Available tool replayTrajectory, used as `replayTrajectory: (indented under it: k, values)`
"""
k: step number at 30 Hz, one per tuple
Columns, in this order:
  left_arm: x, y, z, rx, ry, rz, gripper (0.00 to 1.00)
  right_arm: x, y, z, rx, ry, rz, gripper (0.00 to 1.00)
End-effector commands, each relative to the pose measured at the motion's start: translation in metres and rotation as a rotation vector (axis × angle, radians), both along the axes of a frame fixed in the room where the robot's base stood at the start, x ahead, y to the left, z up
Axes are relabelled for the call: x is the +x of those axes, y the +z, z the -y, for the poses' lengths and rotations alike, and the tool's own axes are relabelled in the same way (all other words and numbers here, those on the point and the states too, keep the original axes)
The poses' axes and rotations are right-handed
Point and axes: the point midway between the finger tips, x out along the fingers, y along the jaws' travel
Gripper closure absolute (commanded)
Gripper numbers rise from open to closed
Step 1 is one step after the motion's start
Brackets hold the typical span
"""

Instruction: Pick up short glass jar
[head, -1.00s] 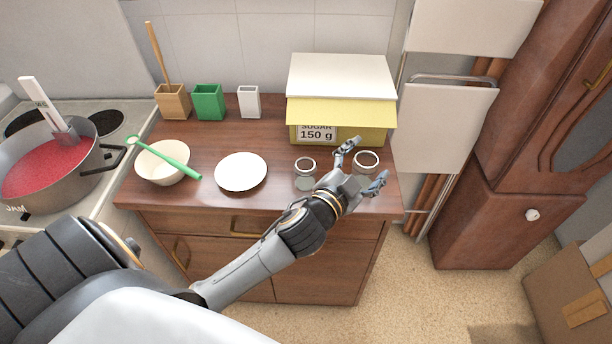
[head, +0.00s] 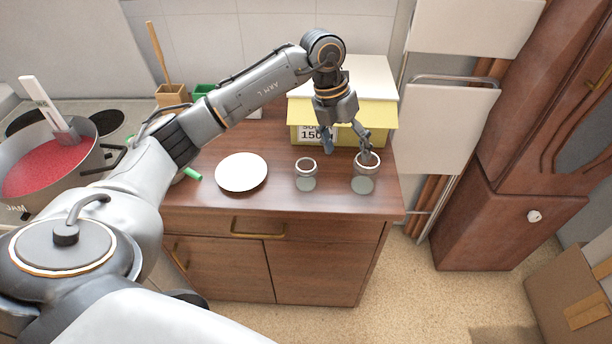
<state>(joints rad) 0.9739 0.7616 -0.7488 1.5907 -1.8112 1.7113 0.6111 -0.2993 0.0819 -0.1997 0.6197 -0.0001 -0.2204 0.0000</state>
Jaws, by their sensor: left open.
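Two open glass jars stand on the dresser top near its front right. The left jar (head: 306,176) looks a little shorter than the right jar (head: 365,178). My left gripper (head: 347,150) points down from above, open, behind and between the two jars. Its right finger overlaps the right jar's rim in the picture; I cannot tell whether it touches or reaches inside. Its left finger hangs in front of the sugar box, behind and right of the left jar. Nothing is held. My right gripper is not in view.
The yellow sugar box (head: 372,136) stands close behind the jars. A white plate (head: 241,172) lies left of them. My left arm partly hides the bowl, green utensil (head: 193,174) and containers. A pot of red jam (head: 48,165) sits on the stove.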

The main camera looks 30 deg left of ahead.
Motion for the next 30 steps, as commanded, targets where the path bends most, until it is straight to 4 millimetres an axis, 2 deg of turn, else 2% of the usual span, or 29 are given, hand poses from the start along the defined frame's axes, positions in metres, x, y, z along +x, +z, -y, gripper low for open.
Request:
replayTrajectory:
  k: [1,3,7,11,18,21,26,30]
  values:
    - [0.001,0.008,-0.027,0.088,0.038,-0.020,0.23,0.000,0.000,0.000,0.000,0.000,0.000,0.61]
    - [-0.002,0.016,-0.055,0.182,0.084,-0.051,0.23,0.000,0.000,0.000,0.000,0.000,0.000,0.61]
    - [-0.006,0.023,-0.081,0.268,0.130,-0.083,0.23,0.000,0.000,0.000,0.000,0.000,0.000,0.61]
    - [-0.008,0.009,-0.085,0.283,0.137,-0.096,0.23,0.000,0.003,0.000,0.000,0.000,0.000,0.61]
    - [-0.009,-0.038,-0.084,0.280,0.135,-0.094,0.23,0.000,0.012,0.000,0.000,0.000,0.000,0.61]
    - [-0.008,-0.051,-0.084,0.279,0.135,-0.092,0.23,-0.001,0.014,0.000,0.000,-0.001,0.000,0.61]
    - [-0.009,-0.062,-0.084,0.278,0.135,-0.090,0.23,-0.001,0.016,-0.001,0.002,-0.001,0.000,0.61]
    - [-0.015,-0.076,-0.086,0.279,0.134,-0.094,0.23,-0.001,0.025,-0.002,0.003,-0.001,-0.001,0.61]
